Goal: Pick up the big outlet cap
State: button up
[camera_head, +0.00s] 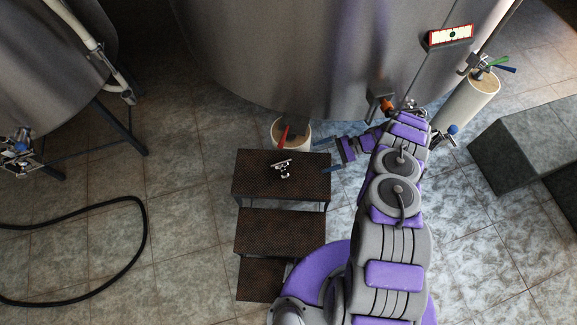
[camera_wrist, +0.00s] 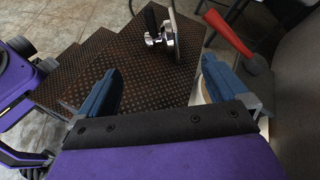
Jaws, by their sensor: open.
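The big outlet cap (camera_head: 283,168) is a small silver metal piece lying on the top brown step, left of my arm. My gripper (camera_head: 331,160) is beside the right edge of the top step, to the right of the cap. In the wrist view my gripper (camera_wrist: 160,68) has its two blue fingers spread wide apart. The cap lies beyond the fingertips, and nothing is between them.
Dark brown perforated steps (camera_head: 280,232) descend toward me. A dark block (camera_head: 530,150) stands at right. A black hose (camera_head: 143,225) lies on open floor at left.

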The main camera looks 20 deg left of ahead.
jog(key=b, duration=0.2)
send_near(284, 169)
jog(key=a+f, duration=0.2)
jog(key=shift+a+f, duration=0.25)
jog(key=shift+f, duration=0.05)
jog(key=shift+s+a+f, duration=0.15)
jog(key=shift+s, duration=0.2)
jog(key=shift+s+a+f, duration=0.2)
jog(key=shift+s, duration=0.1)
jog(key=x, duration=0.2)
jog(key=b+x, duration=0.1)
jog(key=x, duration=0.1)
jog(key=b+x, duration=0.1)
jog(key=x, duration=0.1)
jog(key=shift+w+a+r, duration=0.15)
jog(key=shift+a+r, duration=0.05)
jog(key=shift+a, duration=0.1)
jog(key=shift+a+f, duration=0.1)
jog(key=shift+d+r, duration=0.2)
jog(key=shift+d, duration=0.25)
jog(key=shift+c, duration=0.2)
jog(key=shift+a+f, duration=0.15)
jog(key=shift+a, duration=0.4)
jog(key=c, duration=0.6)
jog(key=shift+d, duration=0.35)
jog(key=c, duration=0.6)
jog(key=shift+c, duration=1)
